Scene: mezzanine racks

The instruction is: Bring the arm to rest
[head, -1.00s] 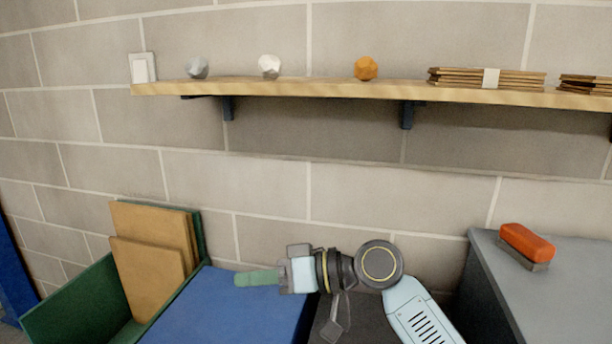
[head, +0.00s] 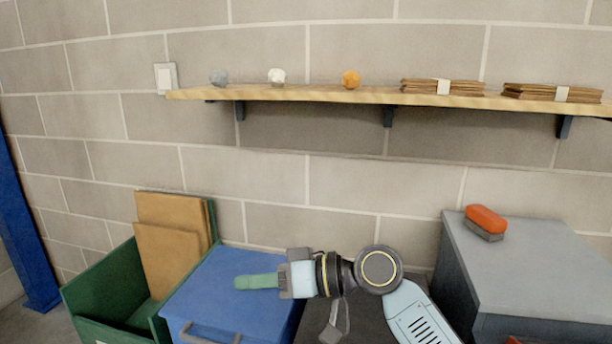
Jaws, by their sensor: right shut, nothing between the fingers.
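My right gripper (head: 258,281) has pale green fingers pointing left in the head view. It is shut and holds nothing. It hangs over the blue box top (head: 215,305), in front of the block wall; I cannot tell the gap between gripper and box. My right arm comes up from the bottom, bent at a round joint. My left gripper is not in view.
A green bin (head: 105,293) with brown boards (head: 168,240) stands at left. A grey cabinet (head: 540,265) at right bears an orange-topped brush (head: 486,219). A wooden shelf (head: 330,95) holds three small lumps and cardboard stacks (head: 443,87). A blue post (head: 25,230) stands far left.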

